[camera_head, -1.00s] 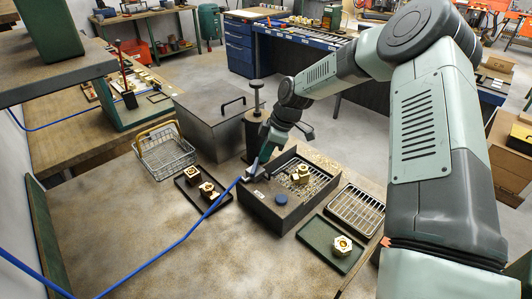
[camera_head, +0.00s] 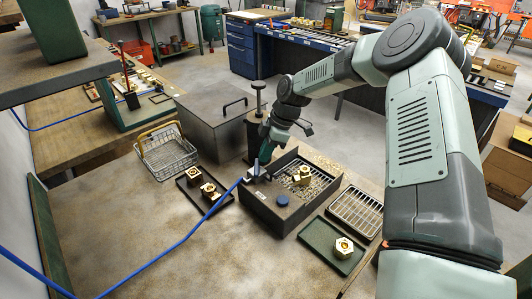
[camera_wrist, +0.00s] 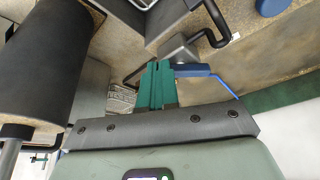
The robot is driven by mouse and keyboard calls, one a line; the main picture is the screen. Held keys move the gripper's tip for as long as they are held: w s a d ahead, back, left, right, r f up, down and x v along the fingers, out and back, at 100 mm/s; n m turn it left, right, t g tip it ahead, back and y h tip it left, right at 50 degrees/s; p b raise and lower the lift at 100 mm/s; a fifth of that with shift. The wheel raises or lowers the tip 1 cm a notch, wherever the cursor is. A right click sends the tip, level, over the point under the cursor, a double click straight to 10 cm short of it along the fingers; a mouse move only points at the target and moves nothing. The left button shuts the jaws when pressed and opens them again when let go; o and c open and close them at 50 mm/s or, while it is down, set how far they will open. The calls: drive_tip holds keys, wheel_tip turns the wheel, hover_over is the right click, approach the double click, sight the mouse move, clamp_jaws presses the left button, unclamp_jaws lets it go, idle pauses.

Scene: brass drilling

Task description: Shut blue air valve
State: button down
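The blue air valve sits at the left corner of the dark box (camera_head: 275,213), where the blue hose (camera_head: 205,215) ends. It is too small to read in the head view. In the wrist view, a blue lever (camera_wrist: 192,70) lies just right of my fingertips, beside a grey fitting (camera_wrist: 178,50). My gripper (camera_wrist: 157,84) has its green fingers together, with nothing seen between them. They are close to the lever's left end; I cannot tell if they touch. In the head view my gripper (camera_head: 263,160) points down above that corner.
A brass part (camera_head: 302,175) sits on the box's grating, and a blue round knob (camera_head: 282,200) is on its front. A tray with brass parts (camera_head: 197,203) and a wire basket (camera_head: 168,153) stand left. A green tray (camera_head: 318,244) is at right. The front left bench is clear.

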drive_tip(key=shift+w+a+n+g+h, duration=0.15)
drive_tip(key=shift+a+n+g, duration=0.15)
drive_tip(key=shift+n, duration=0.65)
drive_tip(key=shift+w+a+n+g+h, duration=0.1)
drive_tip(key=shift+a+n+g+h, duration=0.2)
drive_tip(key=shift+n, duration=0.6)
drive_tip(key=shift+w+a+n+g+h, duration=0.15)
drive_tip(key=shift+a+n+g, duration=0.2)
drive_tip(key=shift+n, duration=0.6)
drive_tip(key=shift+s+a+f, duration=0.1)
drive_tip(key=shift+s, duration=0.75)
drive_tip(key=v, duration=1)
drive_tip(key=shift+w, duration=0.1)
